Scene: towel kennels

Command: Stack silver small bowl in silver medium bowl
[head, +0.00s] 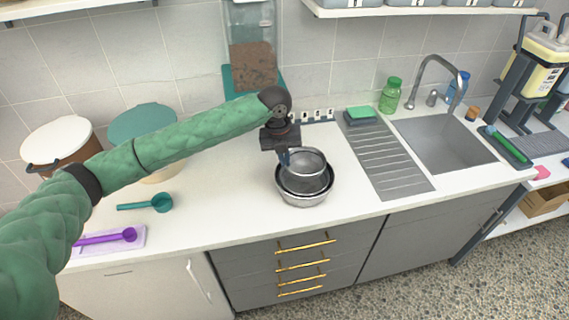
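The silver small bowl (308,172) is on the white counter's middle, over and partly inside the opening of the silver medium bowl (305,200). I cannot tell whether its base touches the medium bowl's inside. The medium bowl stands upright on the counter, and the small bowl hides much of its interior. My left gripper (285,158) points down at the small bowl's upper-left rim and appears shut on it; the fingertips are small and partly hidden. My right gripper is out of view.
A teal scoop (160,203) and a purple scoop (125,236) lie to the left, near lidded bins. A grooved drainboard (385,160) and sink (445,140) are to the right. A green-based dispenser (253,75) stands behind. Counter beside the bowls is clear.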

